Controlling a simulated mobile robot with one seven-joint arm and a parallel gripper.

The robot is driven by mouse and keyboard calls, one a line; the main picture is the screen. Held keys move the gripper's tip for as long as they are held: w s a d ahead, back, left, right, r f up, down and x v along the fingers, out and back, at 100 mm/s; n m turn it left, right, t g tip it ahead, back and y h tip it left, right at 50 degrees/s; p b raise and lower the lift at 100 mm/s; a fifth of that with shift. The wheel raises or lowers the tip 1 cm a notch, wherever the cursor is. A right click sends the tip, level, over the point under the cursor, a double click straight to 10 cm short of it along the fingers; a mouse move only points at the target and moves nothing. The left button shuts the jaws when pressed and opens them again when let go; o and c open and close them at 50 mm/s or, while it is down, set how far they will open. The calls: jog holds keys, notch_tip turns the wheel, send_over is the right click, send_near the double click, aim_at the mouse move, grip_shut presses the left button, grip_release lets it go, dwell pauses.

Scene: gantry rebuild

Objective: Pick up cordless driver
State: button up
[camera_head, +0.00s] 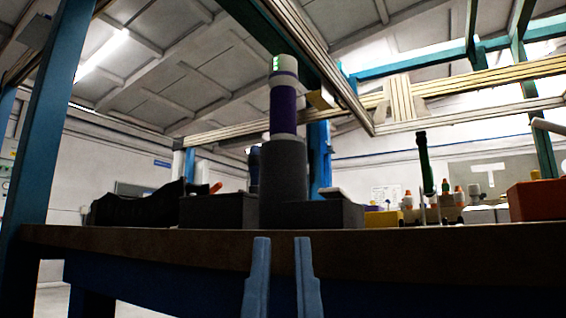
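My gripper (281,245) shows at the bottom centre as two blue-grey fingers, apart with nothing between them. The fingertips appear just in front of the dark front edge of the workbench (140,244). I cannot clearly identify the cordless driver from this low view. A dark, irregular black shape (135,208) lies on the bench at the left. A slim dark green upright item (425,165) with a black top stands at the right. Part of a dark item (254,165) shows behind the tall cylinder and is mostly hidden.
A grey cylinder (284,185) topped by a purple and white section stands near the bench middle, beside dark low blocks (218,211). An orange-red box (537,200) and several small orange-capped items stand at the right. Blue gantry posts (42,130) and beams frame the bench.

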aim_at(278, 113)
jog(key=o, duration=0.9)
jog(key=w+a+r+y+p, duration=0.2)
jog(key=a+r+y+p, duration=0.1)
jog(key=r+p, duration=0.3)
jog(key=shift+a+r+y+p, duration=0.35)
jog(key=shift+y+p, duration=0.55)
jog(key=shift+p, duration=0.25)
jog(key=w+a+r+m+h+p, duration=0.1)
jog(key=w+r+m+h+p, duration=0.1)
jog(key=r+m+p, duration=0.75)
jog(key=w+a+r+m+g+h+p, duration=0.1)
jog(key=w+r+m+h+p, duration=0.15)
jog(key=m+p, duration=0.85)
jog(key=w+a+r+m+h+p, duration=0.15)
jog(key=r+m+p, duration=0.4)
jog(key=p, duration=1.05)
jog(key=d+f+m+g+h+p, duration=0.45)
jog(key=m+g+p, duration=0.75)
jog(key=p, duration=1.1)
jog(key=w, duration=0.2)
jog(key=w+d+m+t, duration=0.1)
jog(key=w, duration=0.2)
jog(key=w+d+f+m+t, duration=0.1)
jog(key=w, duration=0.1)
jog(key=shift+w+f+h, duration=0.1)
jog(key=shift+w+h, duration=0.25)
jog(key=shift+f+x, duration=0.2)
jog(key=shift+x, duration=1.1)
jog(key=shift+f+x, duration=0.2)
jog(key=shift+x, duration=1.15)
